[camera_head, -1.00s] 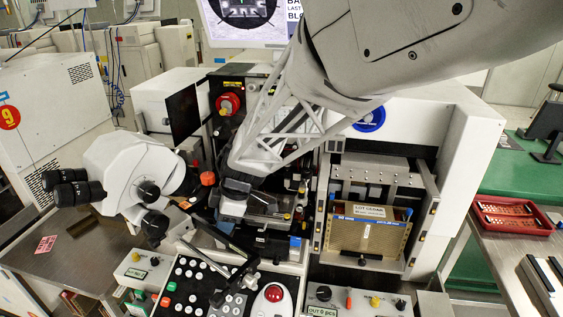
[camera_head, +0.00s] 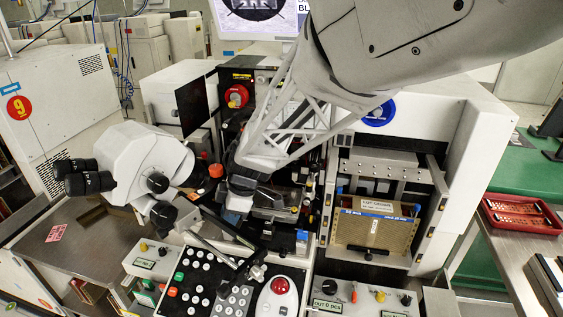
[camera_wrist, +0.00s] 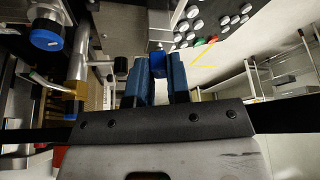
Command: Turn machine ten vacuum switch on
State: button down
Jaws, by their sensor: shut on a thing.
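The wire bonding machine fills the middle of the head view, with a white microscope (camera_head: 150,165) at its left and a keypad panel (camera_head: 212,285) in front. I cannot pick out which part is the vacuum switch. My gripper (camera_head: 234,212) reaches down into the work area, right of the microscope. In the wrist view my gripper's blue fingers (camera_wrist: 158,88) are close together, with a small bright blue part (camera_wrist: 157,63) between their tips. The gripper is shut on this part. I cannot tell whether it is the switch; the contact is mostly hidden in the head view.
A red round button (camera_head: 280,287) sits beside the keypad. A brass-coloured magazine (camera_head: 372,232) stands in the bay at right. A blue-ended cylinder (camera_wrist: 46,38) shows at the wrist view's upper left. A red tray (camera_head: 522,214) lies on the right-hand bench.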

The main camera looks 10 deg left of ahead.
jog(key=shift+w+a+n+g+h, duration=0.1)
jog(key=shift+n+g+h, duration=0.3)
jog(key=shift+n, duration=1.05)
jog(key=shift+n+g+h, duration=0.3)
jog(key=shift+n+g, duration=0.2)
jog(key=shift+n, duration=0.95)
jog(key=c, duration=1.1)
grip_release()
jog(key=shift+r, duration=0.1)
jog(key=shift+v, duration=3.8)
